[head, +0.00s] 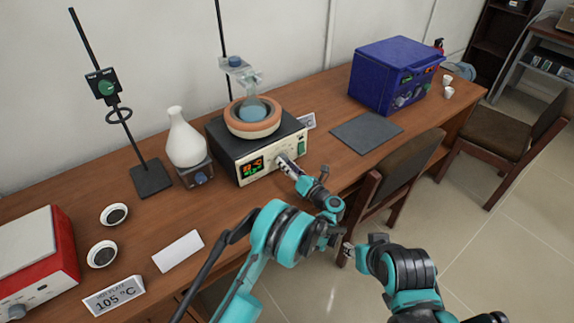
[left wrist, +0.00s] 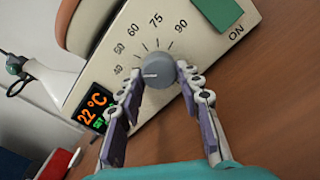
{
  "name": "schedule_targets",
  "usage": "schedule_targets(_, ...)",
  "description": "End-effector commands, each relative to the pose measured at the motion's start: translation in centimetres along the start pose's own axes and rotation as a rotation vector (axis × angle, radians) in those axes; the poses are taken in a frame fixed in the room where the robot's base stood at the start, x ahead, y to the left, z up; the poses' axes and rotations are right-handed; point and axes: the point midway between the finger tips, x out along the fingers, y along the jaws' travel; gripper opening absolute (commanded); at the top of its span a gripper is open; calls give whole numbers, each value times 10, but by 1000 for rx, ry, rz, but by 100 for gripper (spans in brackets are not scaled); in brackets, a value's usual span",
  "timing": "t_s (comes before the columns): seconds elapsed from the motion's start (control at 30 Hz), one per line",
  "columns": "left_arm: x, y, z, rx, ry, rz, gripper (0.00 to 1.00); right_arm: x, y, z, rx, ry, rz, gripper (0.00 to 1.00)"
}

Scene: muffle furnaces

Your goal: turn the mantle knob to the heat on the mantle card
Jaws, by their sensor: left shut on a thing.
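The heating mantle (head: 228,150) is a black box with a cream front panel, a lit display and an orange bowl holding a flask. Its grey knob (left wrist: 158,69) has a white mark pointing left, near the 40 end of a scale marked 40, 50, 60, 75, 90. The display (left wrist: 94,108) reads 22 °C, with a smaller green line below. My left gripper (left wrist: 160,74) is shut on the knob, one finger on each side; in the head view it hides the knob. A white card (head: 308,121) stands behind the mantle's right side, its text unreadable.
A blue furnace (head: 395,74) and a grey mat (head: 366,132) are to the right. A white flask (head: 185,138) stands left of the mantle. A red hot plate (head: 40,262) and a 105 °C card (head: 114,295) are front left. Chairs (head: 398,172) stand at the table's front edge.

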Motion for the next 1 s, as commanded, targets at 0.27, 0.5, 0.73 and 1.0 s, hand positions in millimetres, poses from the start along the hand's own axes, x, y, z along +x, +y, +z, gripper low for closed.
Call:
schedule_targets(0.27,0,1,0,263,-1,0,6,0,0,0,0,0,0,40)
schedule_targets(0.5,0,2,1,491,-1,0,6,0,0,0,0,0,0,40)
schedule_targets(0.73,0,2,1,696,-1,0,6,0,0,0,0,0,0,40)
schedule_targets(1.0,0,2,2,880,-1,0,6,0,0,0,0,0,0,40)
